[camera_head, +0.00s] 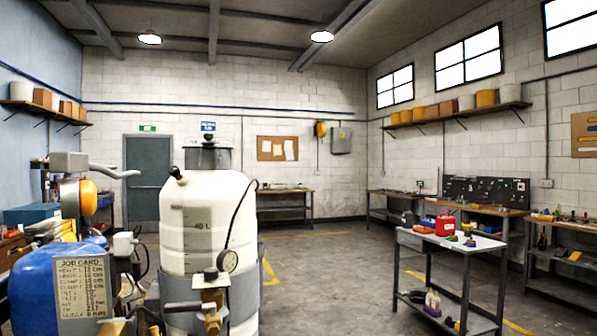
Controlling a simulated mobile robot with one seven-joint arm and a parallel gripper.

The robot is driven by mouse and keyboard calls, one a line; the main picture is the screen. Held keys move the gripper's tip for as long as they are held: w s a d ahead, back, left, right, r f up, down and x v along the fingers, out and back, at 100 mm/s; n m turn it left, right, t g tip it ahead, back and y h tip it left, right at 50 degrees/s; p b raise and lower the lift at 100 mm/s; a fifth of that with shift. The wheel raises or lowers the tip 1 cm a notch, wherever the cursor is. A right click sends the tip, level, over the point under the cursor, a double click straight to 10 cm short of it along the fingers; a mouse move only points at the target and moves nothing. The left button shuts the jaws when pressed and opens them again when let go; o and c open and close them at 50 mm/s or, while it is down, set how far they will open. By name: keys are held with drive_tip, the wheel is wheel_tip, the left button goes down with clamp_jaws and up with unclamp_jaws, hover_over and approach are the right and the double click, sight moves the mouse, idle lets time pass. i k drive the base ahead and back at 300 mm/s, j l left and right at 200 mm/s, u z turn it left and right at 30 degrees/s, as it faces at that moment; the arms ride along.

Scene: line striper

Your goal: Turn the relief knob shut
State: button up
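A line striper stands close in front of me at the left. Its tall white tank (200,228) carries litre markings and a dark lid (208,155). A small black knob (177,173) sits on the tank's upper left shoulder. My gripper is not in view.
A blue tank (45,290) with a job card (83,286) stands left of the white tank, below a grey lever (118,172). A small table (455,241) with a red can (445,224) stands at the right. The floor between (340,270) is clear.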

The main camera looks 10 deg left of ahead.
sight(174, 170)
drive_tip(key=j+z, duration=0.6)
drive_tip(key=j, duration=0.15)
drive_tip(key=j+u, duration=0.25)
drive_tip(key=u, duration=0.25)
drive_tip(key=i+j+u, duration=0.15)
drive_tip(key=u, duration=0.3)
drive_tip(key=j, duration=0.1)
